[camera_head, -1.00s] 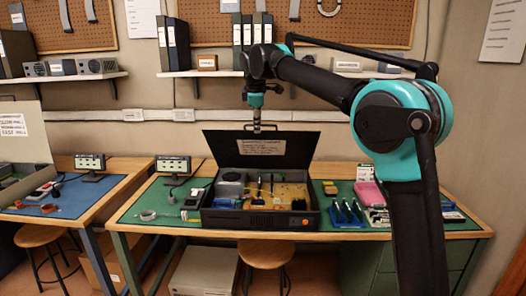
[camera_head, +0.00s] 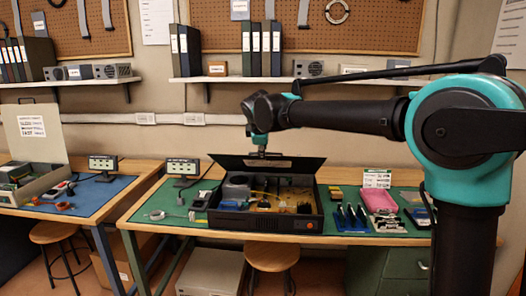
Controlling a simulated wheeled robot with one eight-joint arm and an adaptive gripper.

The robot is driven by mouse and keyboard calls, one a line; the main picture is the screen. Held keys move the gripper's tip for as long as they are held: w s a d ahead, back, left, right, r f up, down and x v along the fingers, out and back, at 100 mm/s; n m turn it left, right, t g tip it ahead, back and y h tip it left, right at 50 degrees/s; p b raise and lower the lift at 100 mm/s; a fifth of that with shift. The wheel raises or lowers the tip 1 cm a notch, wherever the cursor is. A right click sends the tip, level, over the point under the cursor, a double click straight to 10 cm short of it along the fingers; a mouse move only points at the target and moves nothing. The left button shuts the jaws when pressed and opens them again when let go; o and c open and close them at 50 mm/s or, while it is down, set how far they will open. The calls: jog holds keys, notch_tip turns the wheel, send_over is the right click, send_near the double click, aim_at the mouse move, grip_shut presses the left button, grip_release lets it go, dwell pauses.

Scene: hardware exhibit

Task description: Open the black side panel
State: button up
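The black side panel (camera_head: 306,163) stands raised at the back of the black case (camera_head: 270,223) on the middle table. It leans well over and shows as a thin, slanted strip with a pale label on it. The open case shows a grey box, yellow boards and wires inside. My gripper (camera_head: 263,154) points down at the panel's upper edge, near its middle. It overlaps the edge in the picture. Whether it touches the panel, and whether its fingers are open or shut, is too small to tell.
A small display (camera_head: 182,169) stands left of the case. A blue tool rack (camera_head: 350,218) and a pink tray (camera_head: 379,199) are on its right. A shelf (camera_head: 290,78) with binders is above the arm. A stool (camera_head: 272,258) stands in front.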

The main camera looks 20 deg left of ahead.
jog(key=shift+s+r, duration=0.1)
jog(key=v, duration=1.9)
jog(key=shift+s+d, duration=0.2)
jog(key=shift+s, duration=0.35)
dwell(0.9)
jog(key=shift+o, duration=0.2)
jog(key=s+a+f+t, duration=0.1)
jog(key=a+f+t, duration=0.15)
jog(key=f, duration=0.95)
jog(key=s+a+f+t, duration=0.1)
jog(key=a+f, duration=0.3)
jog(key=f, duration=0.7)
jog(key=t+y, duration=0.2)
jog(key=t, duration=0.2)
send_near(263, 214)
jog(key=x, duration=0.7)
